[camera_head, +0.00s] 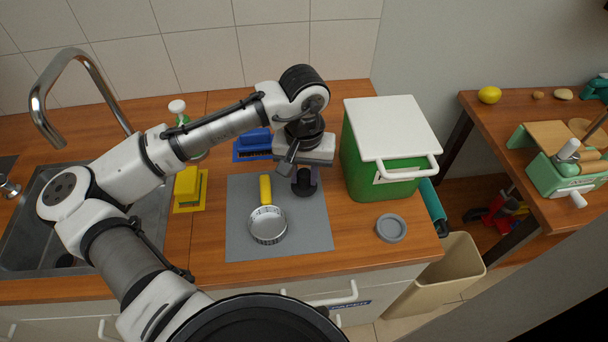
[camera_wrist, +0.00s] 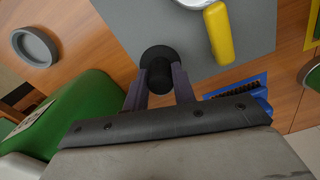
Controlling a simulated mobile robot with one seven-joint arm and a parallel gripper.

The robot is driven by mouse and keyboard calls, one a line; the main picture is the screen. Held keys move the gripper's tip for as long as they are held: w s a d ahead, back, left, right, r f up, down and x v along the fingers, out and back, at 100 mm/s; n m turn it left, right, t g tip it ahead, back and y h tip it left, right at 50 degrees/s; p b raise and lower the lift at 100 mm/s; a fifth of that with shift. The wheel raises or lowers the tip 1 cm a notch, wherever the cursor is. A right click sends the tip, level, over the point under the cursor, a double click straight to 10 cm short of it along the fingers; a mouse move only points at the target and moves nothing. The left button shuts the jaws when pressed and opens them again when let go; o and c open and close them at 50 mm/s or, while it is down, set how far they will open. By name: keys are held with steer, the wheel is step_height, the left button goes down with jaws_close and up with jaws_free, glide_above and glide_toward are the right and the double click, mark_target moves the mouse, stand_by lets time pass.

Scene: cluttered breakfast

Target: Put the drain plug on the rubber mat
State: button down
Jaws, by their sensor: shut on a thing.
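The drain plug (camera_wrist: 157,58) is black, with a round flange and a narrower knob. My gripper (camera_wrist: 160,88) is shut on its knob, as the wrist view shows. In the head view the plug (camera_head: 304,189) shows dark below my gripper (camera_head: 304,170), at the right part of the grey rubber mat (camera_head: 243,240). The mat also fills the top middle of the wrist view (camera_wrist: 140,18). I cannot tell whether the plug touches the mat or hangs just above it. A metal strainer (camera_head: 268,226) with a yellow handle lies on the mat, left of the plug.
A green box (camera_head: 372,180) with a white lid (camera_head: 390,125) stands close to the right of my gripper. A grey round dish (camera_head: 391,228) lies right of the mat. The sink (camera_head: 150,215) is far left.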

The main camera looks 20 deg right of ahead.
mark_target(304, 174)
steer(key=shift+f, duration=0.85)
steer(key=shift+f, duration=0.2)
steer(key=c, duration=1.1)
jaws_free()
steer(key=shift+c, duration=0.2)
steer(key=shift+r, duration=0.2)
step_height(304, 174, up, 12)
steer(key=b, duration=0.2)
